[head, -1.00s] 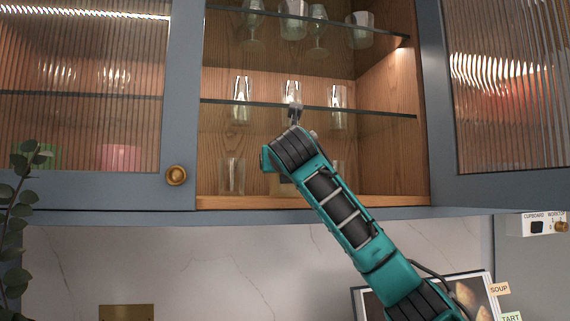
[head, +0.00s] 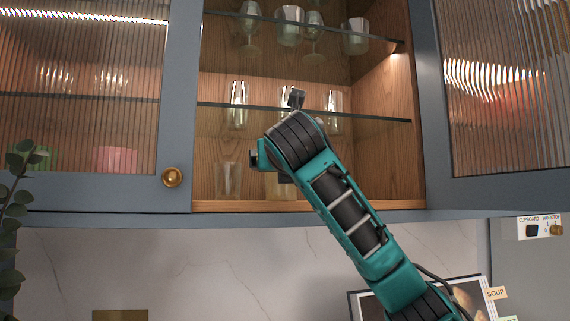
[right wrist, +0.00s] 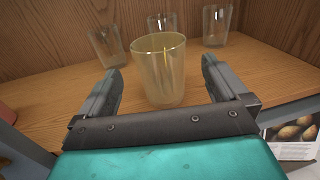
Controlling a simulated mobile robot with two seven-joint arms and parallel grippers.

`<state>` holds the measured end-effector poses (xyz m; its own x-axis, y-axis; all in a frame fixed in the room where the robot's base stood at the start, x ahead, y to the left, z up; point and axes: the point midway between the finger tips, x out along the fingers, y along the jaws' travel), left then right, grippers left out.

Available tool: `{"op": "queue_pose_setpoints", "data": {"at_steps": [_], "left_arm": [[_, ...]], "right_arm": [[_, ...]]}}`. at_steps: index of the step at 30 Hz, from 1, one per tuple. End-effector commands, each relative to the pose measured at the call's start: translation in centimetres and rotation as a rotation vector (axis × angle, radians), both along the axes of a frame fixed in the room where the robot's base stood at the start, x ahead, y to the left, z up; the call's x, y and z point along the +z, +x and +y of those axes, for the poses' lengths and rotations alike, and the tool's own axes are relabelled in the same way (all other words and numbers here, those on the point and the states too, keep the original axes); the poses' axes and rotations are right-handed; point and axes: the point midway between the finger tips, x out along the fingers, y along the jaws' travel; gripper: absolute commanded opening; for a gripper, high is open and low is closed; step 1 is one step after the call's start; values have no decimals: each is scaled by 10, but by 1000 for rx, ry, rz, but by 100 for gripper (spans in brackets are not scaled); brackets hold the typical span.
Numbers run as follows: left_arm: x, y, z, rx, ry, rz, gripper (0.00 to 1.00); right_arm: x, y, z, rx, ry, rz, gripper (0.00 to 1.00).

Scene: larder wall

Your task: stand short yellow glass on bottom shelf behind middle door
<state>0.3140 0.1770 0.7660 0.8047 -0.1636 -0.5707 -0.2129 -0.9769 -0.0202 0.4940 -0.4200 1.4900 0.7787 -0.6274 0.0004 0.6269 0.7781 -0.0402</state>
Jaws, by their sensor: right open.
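The short yellow glass (right wrist: 160,70) stands upright on the wooden bottom shelf (right wrist: 60,95) in the right wrist view. In the head view a sliver of it (head: 279,187) shows beside my wrist, which hides the rest. My right gripper (right wrist: 163,70) is open, with one finger on each side of the glass and a gap to each. In the head view it is mostly hidden behind my wrist, inside the open middle cupboard (head: 310,206). My left gripper is not in view.
Several clear glasses stand behind the yellow one, one at left (right wrist: 106,47) and one at right (right wrist: 215,27). A glass shelf (head: 375,117) with glasses crosses above my wrist. A ribbed glass door (head: 80,190) covers the left side.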

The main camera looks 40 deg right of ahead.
Motion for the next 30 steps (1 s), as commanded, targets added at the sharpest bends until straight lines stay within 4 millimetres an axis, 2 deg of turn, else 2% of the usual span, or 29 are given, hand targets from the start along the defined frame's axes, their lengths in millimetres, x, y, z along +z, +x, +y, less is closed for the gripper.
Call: {"op": "queue_pose_setpoints", "data": {"at_steps": [3, 9, 30], "left_arm": [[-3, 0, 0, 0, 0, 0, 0], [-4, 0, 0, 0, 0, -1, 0], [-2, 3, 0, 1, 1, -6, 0]], "right_arm": [[0, -17, 14, 2, -2, -4, 100], [0, -31, 26, 2, -1, -1, 100], [0, -32, 26, 1, 0, 0, 100]]}}
